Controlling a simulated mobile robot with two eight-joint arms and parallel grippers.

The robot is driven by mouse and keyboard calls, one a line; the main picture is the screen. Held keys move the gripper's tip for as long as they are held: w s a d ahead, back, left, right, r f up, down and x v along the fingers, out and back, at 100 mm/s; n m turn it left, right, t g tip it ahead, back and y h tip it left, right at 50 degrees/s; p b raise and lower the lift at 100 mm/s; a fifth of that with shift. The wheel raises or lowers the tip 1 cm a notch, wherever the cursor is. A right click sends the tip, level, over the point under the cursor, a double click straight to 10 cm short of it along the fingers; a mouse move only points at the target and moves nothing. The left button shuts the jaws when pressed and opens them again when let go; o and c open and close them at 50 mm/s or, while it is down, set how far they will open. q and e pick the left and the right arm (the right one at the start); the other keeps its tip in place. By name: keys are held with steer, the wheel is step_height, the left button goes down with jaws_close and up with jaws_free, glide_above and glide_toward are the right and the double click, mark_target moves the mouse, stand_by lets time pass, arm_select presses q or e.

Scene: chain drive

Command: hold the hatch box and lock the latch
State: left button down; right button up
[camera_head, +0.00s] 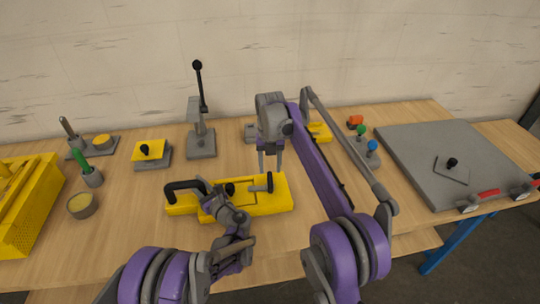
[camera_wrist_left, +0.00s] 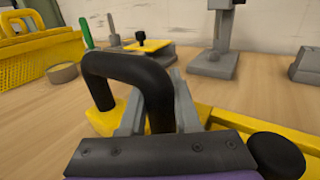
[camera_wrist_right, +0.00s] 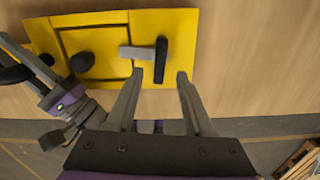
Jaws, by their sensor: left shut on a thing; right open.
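The yellow hatch box (camera_head: 283,203) lies on the wooden table in front of me. A black U-shaped handle (camera_head: 183,186) is at its left end, a black knob sits on its hatch panel (camera_wrist_right: 97,43), and a latch with a dark bar and grey arm (camera_wrist_right: 140,53) is at its right. My left gripper (camera_head: 205,187) is shut on the black handle, which fills the left wrist view (camera_wrist_left: 130,70). My right gripper (camera_wrist_right: 158,80) is open and empty, above the box near the latch; its fingers also show in the head view (camera_head: 269,160). The dark latch bar appears just ahead of its fingertips.
A yellow basket (camera_head: 40,215), a round tin (camera_head: 82,205) and a green-handled tool (camera_head: 80,145) stand at left. A lever press (camera_head: 201,140) is behind the box. A grey panel (camera_head: 420,145) lies at right. The table front right of the box is clear.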

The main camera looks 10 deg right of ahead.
step_height(320, 180, up, 6)
steer(key=shift+f, duration=0.1)
stand_by(0.4)
